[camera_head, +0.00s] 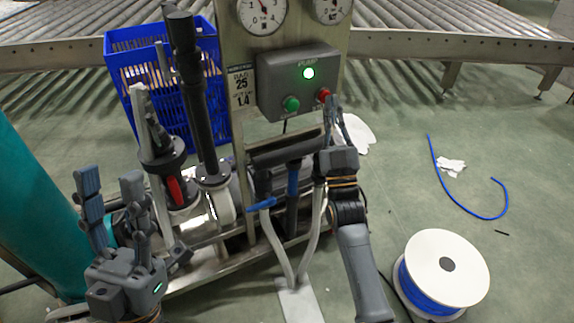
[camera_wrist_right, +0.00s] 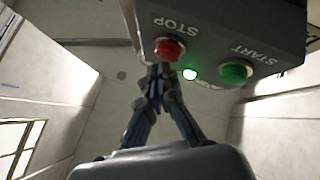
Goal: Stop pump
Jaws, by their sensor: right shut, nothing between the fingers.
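The pump control box (camera_head: 298,82) is a dark grey box on a metal post, with a lit green lamp (camera_head: 308,73) on its face. Its red STOP button (camera_head: 324,95) is at the lower right and its green START button (camera_head: 291,103) at the lower left. My right gripper (camera_head: 333,103) is shut and empty, its fingertips at the red button. In the right wrist view the fingertips (camera_wrist_right: 160,70) lie just below the red STOP button (camera_wrist_right: 169,49); I cannot tell whether they touch it. My left gripper (camera_head: 107,180) is open and empty at the lower left.
Two gauges, one on the left (camera_head: 262,14), sit above the box. A blue crate (camera_head: 122,60) stands behind two upright lances. A roller conveyor (camera_head: 420,50) runs along the back. A spool of blue hose (camera_head: 430,255) and a loose blue hose (camera_head: 440,180) lie on the floor at right.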

